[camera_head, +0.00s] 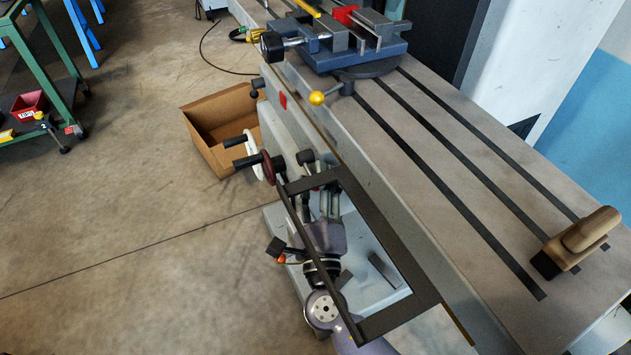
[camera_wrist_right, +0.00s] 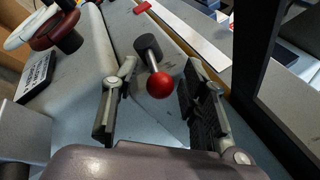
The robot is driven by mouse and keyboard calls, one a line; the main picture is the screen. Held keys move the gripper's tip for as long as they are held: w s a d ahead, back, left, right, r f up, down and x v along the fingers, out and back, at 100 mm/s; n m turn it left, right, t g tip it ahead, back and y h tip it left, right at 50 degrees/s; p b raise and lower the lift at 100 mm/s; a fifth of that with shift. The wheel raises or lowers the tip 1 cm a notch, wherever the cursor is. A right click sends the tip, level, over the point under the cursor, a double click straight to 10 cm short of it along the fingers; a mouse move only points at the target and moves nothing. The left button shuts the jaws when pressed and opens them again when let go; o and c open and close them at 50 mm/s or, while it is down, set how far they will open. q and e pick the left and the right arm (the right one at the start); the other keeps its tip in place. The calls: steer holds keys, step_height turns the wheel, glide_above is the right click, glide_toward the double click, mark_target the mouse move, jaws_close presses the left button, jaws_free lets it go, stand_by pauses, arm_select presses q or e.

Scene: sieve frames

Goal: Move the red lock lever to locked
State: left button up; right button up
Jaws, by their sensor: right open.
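The red lock lever is a short metal stem with a red ball (camera_wrist_right: 160,85) on a dark round hub (camera_wrist_right: 148,46). In the right wrist view the ball lies between the two spread fingers of my right gripper (camera_wrist_right: 161,70), with a gap on each side. In the head view my right gripper (camera_head: 320,200) is low at the side of the milling machine, close to the lever's dark hub (camera_head: 306,157). There the ball is mostly hidden by the fingers. My left gripper is out of view.
Handwheels (camera_head: 268,166) stick out left of the lever. The machine table (camera_head: 440,120) carries a blue vise (camera_head: 350,55) and a wooden brush (camera_head: 578,240).

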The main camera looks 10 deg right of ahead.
steer(key=shift+c, duration=0.5)
jaws_close()
